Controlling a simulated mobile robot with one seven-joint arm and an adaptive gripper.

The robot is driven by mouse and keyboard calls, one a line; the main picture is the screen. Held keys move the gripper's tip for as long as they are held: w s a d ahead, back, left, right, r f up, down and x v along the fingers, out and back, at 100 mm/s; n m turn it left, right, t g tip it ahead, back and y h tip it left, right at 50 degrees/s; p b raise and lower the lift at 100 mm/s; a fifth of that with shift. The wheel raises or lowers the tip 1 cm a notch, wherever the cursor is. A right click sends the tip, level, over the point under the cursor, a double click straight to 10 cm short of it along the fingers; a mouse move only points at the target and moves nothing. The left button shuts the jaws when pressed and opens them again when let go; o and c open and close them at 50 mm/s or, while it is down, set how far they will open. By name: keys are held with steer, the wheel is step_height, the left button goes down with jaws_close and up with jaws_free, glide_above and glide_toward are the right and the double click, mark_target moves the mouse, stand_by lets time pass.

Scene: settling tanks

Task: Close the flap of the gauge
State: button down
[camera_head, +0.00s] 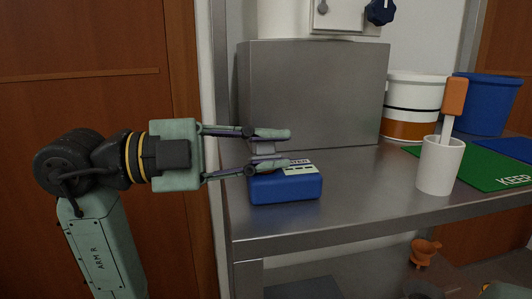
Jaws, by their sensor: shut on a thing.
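A blue box (286,188) with a pale, lettered top panel sits on the metal bench near its left front edge; it appears to be the gauge. My gripper (278,149) reaches in from the left, with one finger above the other in the picture, just above and behind the box. It is shut on a small grey piece (264,150) between its fingers. This may be the gauge's flap, but the fingers hide its edges and I cannot see a hinge. The lower finger covers part of the box's top left.
A metal cabinet (318,95) stands close behind. To the right are a white cup (440,167) holding an orange-handled tool (456,97), a white bucket (411,90), a blue bucket (490,103) and a green mat (488,170). The bench (360,195) is clear between box and cup.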

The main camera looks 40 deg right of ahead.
stand_by(0.4)
steer(key=c, duration=1.6)
jaws_free()
steer(key=shift+o, duration=0.2)
